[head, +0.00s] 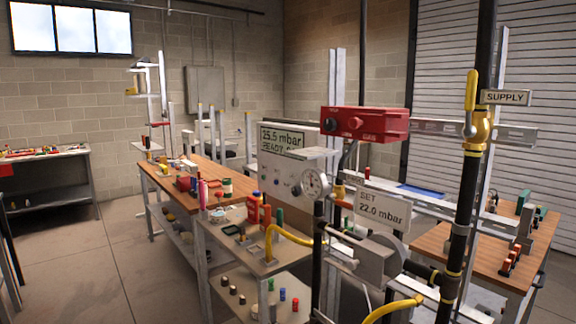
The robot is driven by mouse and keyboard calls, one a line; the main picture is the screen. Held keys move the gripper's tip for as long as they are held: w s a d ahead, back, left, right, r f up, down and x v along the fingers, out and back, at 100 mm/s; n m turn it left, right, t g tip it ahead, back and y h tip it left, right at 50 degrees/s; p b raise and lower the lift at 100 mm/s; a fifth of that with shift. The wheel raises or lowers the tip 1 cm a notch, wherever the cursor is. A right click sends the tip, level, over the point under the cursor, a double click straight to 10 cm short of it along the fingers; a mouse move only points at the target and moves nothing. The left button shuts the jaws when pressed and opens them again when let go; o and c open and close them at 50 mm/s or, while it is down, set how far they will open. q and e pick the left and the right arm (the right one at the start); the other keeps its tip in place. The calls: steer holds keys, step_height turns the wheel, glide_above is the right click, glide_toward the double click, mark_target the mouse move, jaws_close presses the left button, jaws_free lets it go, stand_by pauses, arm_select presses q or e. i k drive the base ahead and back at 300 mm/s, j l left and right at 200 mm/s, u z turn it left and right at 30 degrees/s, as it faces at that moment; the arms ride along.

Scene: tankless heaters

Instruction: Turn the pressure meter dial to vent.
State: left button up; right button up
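The pressure meter (270,165) is a pale grey panel standing on a bench left of the black pipe. Its green display (282,139) reads 25.5 mbar, with what looks like READY below. Neither of my grippers is in view.
A red box (365,124) with knobs is mounted above and right of the meter. A yellow-handled SUPPLY valve (470,105) sits on the black pipe (462,215). A card (380,208) reads SET 22.0 mbar. A yellow hose (285,235) crosses before the meter. Floor at left is clear.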

mark_target(296, 191)
steer(key=i+j+z, duration=0.1)
steer(key=i+j, duration=0.3)
steer(key=i+j+z, duration=0.1)
steer(key=i+j, duration=0.3)
steer(key=j, duration=0.2)
